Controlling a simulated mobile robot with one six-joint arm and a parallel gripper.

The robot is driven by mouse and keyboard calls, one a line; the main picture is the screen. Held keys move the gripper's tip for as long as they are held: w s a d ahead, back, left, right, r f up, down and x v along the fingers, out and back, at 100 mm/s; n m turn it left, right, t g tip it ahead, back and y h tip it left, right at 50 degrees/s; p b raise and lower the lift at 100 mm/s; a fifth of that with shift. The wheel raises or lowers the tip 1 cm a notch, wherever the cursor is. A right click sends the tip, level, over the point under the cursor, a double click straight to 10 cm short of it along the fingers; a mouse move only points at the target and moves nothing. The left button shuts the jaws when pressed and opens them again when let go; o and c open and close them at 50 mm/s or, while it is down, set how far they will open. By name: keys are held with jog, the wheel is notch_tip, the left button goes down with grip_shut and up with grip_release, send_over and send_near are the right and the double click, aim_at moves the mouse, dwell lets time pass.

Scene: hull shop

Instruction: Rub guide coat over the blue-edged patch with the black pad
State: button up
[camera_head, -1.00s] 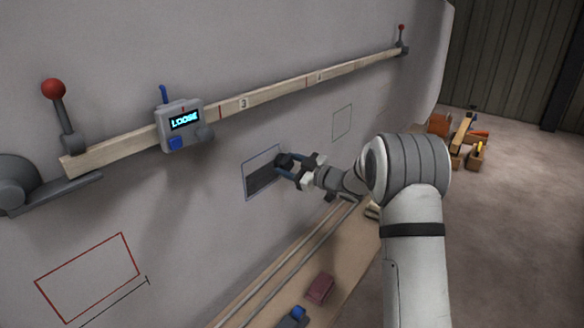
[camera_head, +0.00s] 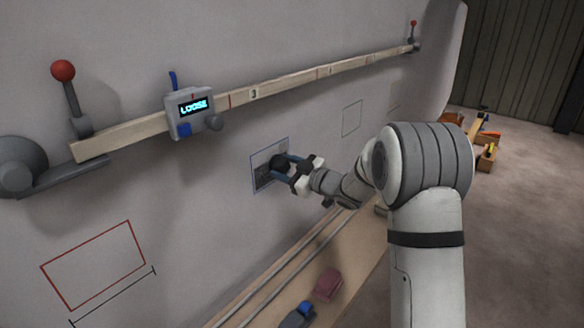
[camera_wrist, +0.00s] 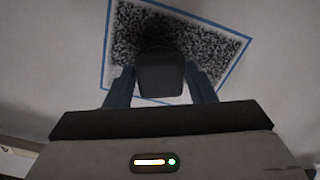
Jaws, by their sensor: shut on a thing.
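The blue-edged patch (camera_head: 258,162) is a tilted outline on the grey hull wall, left of my gripper. In the wrist view the patch (camera_wrist: 215,45) is covered for the most part with dark speckled coat, with pale margins along the blue edge. My gripper (camera_head: 286,166) is shut on the black pad (camera_head: 278,163). In the wrist view the pad (camera_wrist: 161,75) sits between the two blue-grey fingers, over the lower middle of the patch. It hides the part of the patch behind it. I cannot tell whether the pad touches the wall.
Above runs a wooden batten (camera_head: 290,82) with a grey device (camera_head: 192,112) reading LOOSE and red-knobbed levers (camera_head: 63,72). A red outline (camera_head: 93,265) is at lower left. Below, a wooden shelf (camera_head: 345,265) holds a dark red block (camera_head: 328,284) and a blue-topped item (camera_head: 300,314).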

jog(key=shift+s+a+b, duration=0.45)
jog(key=shift+s+a, duration=0.4)
jog(key=shift+s, duration=0.25)
jog(key=shift+s+a+b, duration=0.5)
jog(key=shift+s+a, duration=0.4)
jog(key=shift+s, duration=0.25)
jog(key=shift+s+a+b, duration=0.45)
jog(key=shift+s+a, duration=0.4)
jog(key=shift+s, duration=0.25)
jog(key=shift+s+a, duration=0.1)
jog(key=shift+r+p, duration=0.8)
jog(key=shift+r, duration=0.25)
jog(key=shift+w, duration=0.2)
